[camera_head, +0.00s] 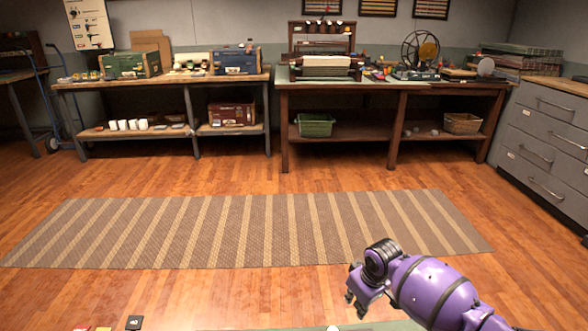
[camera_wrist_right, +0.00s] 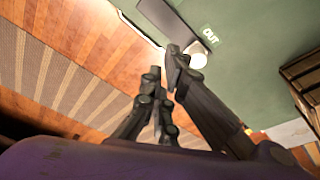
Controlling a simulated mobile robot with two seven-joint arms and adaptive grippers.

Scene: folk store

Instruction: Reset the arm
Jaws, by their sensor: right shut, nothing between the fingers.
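My right arm is purple and comes into the head view from the lower right. My right gripper (camera_head: 354,296) hangs above the near edge of a green surface, in front of the striped rug. In the right wrist view the dark fingers of this gripper (camera_wrist_right: 165,82) are close together with nothing between them. My left gripper is not in the head view.
A green surface (camera_wrist_right: 245,25) marked "OUT" lies beyond the fingers, with a round white thing (camera_wrist_right: 199,60) on it. A striped rug (camera_head: 250,230) covers open wooden floor. Two workbenches (camera_head: 340,88) stand along the back wall, and grey drawers (camera_head: 545,140) stand at right.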

